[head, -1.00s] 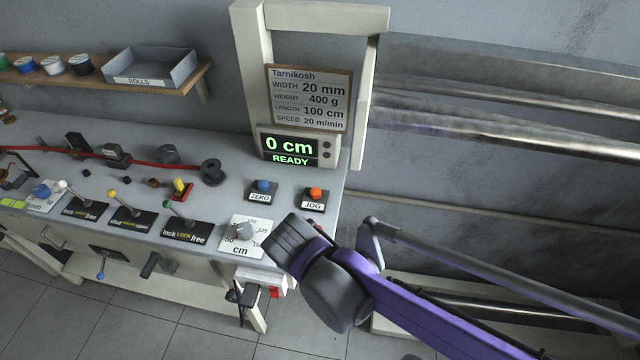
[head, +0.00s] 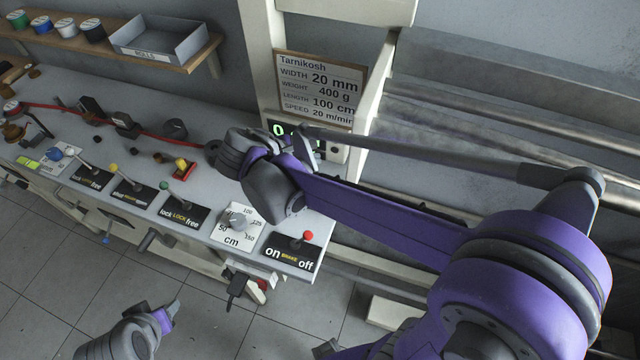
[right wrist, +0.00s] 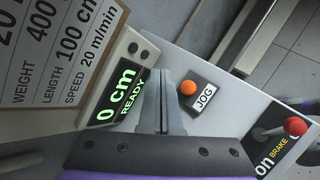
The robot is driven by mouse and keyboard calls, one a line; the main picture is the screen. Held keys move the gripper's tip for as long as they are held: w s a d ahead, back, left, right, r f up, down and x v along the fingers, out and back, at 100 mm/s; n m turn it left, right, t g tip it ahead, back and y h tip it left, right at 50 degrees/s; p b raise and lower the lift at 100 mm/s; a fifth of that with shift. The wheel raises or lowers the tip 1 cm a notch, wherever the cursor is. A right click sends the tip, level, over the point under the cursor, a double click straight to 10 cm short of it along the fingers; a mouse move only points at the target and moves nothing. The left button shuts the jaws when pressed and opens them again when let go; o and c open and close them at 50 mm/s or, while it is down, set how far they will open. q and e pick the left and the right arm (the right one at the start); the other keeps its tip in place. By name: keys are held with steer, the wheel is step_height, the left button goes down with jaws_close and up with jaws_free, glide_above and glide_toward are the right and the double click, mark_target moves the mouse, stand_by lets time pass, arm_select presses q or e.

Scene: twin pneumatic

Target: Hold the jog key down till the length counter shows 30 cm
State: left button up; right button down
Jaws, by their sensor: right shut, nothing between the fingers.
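The orange jog key (right wrist: 188,88) sits on a dark base with a JOG label in the right wrist view; in the head view my right arm hides it. The length counter (right wrist: 118,95) reads 0 cm and READY, and is mostly covered in the head view (head: 278,130). My right gripper (head: 238,150) is over the panel's far end in front of the counter. In the right wrist view its closed, empty fingers (right wrist: 165,74) appear just left of the jog key; contact cannot be told. My left gripper (head: 166,314) is low at the bottom left, its fingers unclear.
A red-knobbed brake lever (head: 308,237) stands at the panel's near right corner, beside the cm dial (head: 236,220). Several lock levers line the front edge. The specification sign (head: 320,85) stands above the counter. Metal rollers run off to the right.

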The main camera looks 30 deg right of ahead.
arm_select(q)
steer(key=shift+a, duration=0.1)
arm_select(e)
steer(key=shift+a, duration=0.1)
step_height(320, 180, down, 8)
steer(key=b, duration=0.4)
steer(key=shift+s+b, duration=0.1)
steer(key=shift+b, duration=0.25)
arm_select(q)
step_height(320, 180, down, 7)
steer(key=s, duration=0.2)
steer(key=shift+s+g, duration=0.3)
arm_select(e)
steer(key=shift+f, duration=0.45)
stand_by(0.5)
arm_select(q)
steer(key=shift+f+b, duration=0.4)
steer(key=shift+b, duration=0.15)
arm_select(e)
steer(key=shift+f, duration=0.4)
arm_select(q)
steer(key=shift+s+f+b, duration=0.15)
steer(key=shift+f+b, duration=0.2)
steer(key=shift+f, duration=0.05)
arm_select(e)
steer(key=shift+f, duration=0.55)
stand_by(3.0)
